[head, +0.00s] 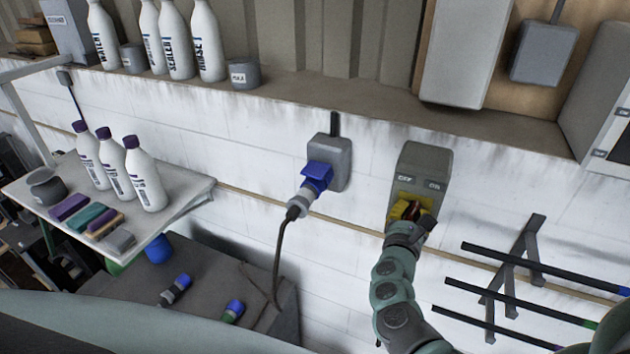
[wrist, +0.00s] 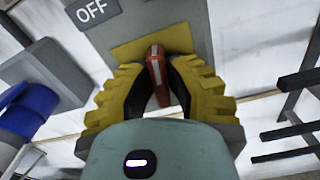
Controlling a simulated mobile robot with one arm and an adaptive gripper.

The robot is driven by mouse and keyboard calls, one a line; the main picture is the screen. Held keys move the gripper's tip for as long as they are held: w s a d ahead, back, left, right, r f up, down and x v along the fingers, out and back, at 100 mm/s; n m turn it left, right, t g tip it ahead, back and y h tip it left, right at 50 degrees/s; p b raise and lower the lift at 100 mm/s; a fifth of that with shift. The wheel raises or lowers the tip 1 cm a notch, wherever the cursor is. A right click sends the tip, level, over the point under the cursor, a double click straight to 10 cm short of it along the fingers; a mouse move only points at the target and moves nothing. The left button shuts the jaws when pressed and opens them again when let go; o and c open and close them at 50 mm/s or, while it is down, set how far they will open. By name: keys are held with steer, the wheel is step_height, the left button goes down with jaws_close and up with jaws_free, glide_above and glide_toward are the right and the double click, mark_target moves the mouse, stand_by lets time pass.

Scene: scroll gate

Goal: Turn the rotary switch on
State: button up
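The rotary switch is a grey box (head: 423,168) on the white wall, with OFF and ON labels on its front and a yellow plate (wrist: 182,40). In the wrist view, its red handle (wrist: 156,72) stands between my fingers, and the OFF label (wrist: 92,10) is up and left of it. My gripper (head: 410,209) has yellow ridged fingers with dark inner pads. It reaches the switch from below. In the wrist view, the fingers (wrist: 158,85) close in on both sides of the red handle and appear to hold it. The ON label is out of the wrist view.
A grey socket (head: 338,160) with a blue plug (head: 316,178) and hanging cable is left of the switch. A rack with dark rods (head: 512,262) is to the right. A shelf edge (head: 340,100) runs above; a side table (head: 190,192) with bottles is at left.

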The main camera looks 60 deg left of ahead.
jaws_close()
steer(key=shift+f+b, duration=0.15)
steer(key=shift+b, duration=0.25)
steer(key=shift+d+f+m+b, duration=0.1)
steer(key=shift+f+m+b, duration=0.05)
steer(key=shift+m+b, duration=0.9)
steer(key=m+b, duration=0.3)
steer(key=shift+m+b, duration=0.25)
steer(key=shift+b, duration=0.1)
steer(key=shift+r, duration=0.2)
steer(key=o, duration=0.6)
jaws_free()
